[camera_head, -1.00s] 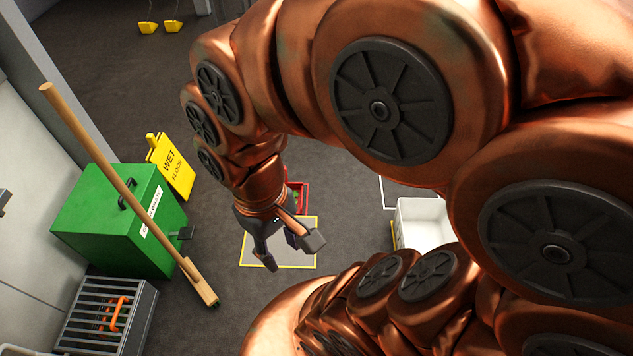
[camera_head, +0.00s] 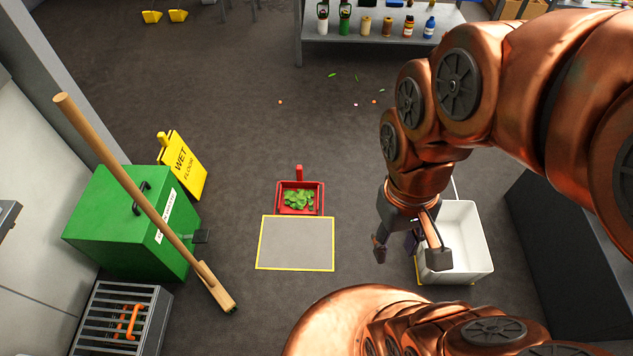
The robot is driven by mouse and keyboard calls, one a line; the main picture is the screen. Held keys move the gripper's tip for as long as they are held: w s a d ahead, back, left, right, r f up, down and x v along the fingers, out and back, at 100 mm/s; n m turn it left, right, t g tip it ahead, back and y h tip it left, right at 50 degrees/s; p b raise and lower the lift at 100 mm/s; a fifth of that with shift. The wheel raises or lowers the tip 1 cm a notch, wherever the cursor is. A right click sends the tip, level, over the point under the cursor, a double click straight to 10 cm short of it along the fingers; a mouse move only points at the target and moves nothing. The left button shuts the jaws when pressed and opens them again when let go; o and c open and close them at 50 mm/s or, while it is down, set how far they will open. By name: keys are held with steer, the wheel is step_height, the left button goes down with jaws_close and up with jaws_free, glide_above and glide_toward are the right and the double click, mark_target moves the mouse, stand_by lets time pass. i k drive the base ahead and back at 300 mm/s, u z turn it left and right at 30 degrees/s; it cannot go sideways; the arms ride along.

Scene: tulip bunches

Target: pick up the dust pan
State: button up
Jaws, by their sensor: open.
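The red dust pan (camera_head: 320,208) lies on the floor with green leaf bits (camera_head: 297,199) in it. Its short red handle (camera_head: 299,173) points away, toward the back. It sits at the far edge of a grey mat (camera_head: 296,243) outlined in yellow. My gripper (camera_head: 408,252) is open with nothing between its fingers. It hangs to the right of the dust pan, apart from it, in front of the left side of a white bin (camera_head: 475,225).
A green lidded box (camera_head: 125,215), a leaning wooden-handled broom (camera_head: 150,205), a grey slatted crate (camera_head: 115,318) and a yellow wet-floor sign (camera_head: 185,165) stand left. A shelf with bottles (camera_head: 385,40) is at the back. Floor around the mat is clear.

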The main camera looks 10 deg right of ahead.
mark_target(299, 196)
steer(key=z, duration=0.05)
steer(key=i, duration=1.4)
steer(key=u, duration=1.4)
